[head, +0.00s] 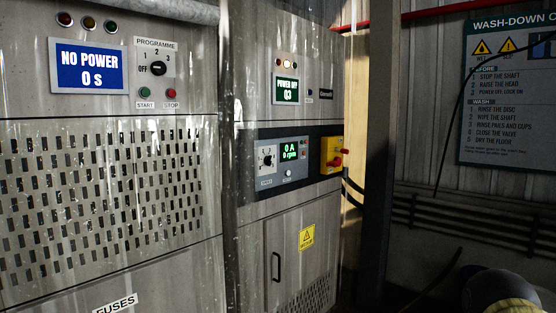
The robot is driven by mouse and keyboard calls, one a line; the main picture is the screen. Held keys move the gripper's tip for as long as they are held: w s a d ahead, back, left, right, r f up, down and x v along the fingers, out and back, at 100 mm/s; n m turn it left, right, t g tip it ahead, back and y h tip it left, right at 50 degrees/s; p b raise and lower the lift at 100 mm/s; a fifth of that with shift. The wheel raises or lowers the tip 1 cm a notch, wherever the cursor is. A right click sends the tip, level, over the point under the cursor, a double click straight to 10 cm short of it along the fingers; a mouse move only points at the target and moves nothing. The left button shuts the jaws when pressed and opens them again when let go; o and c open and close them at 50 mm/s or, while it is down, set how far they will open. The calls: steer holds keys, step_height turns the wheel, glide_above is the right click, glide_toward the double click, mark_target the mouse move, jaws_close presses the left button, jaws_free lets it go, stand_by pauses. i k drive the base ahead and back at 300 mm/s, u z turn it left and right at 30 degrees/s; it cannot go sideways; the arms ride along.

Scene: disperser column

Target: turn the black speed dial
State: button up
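A small dial (267,157) with a dark knob and a pale scale around it is on the left of a dark control panel (310,177) on the right-hand cabinet. Its label below is too small to read. A small pale round button (288,173) sits below the display. Another black knob (158,68), marked PROGRAMME, is on the left cabinet and points at OFF. My gripper is not in view.
A yellow box with a red switch handle (336,160) is right of the panel. A vertical pipe (229,150) stands left of the dial. A dark post (379,150) stands to the right. A cabinet door with a handle (275,267) is below.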

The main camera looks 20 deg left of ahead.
mark_target(268, 160)
steer(key=i, duration=0.3)
steer(key=u, duration=0.7)
steer(key=k, duration=0.35)
steer(key=z, duration=0.9)
steer(key=i, duration=0.95)
steer(key=z, duration=0.05)
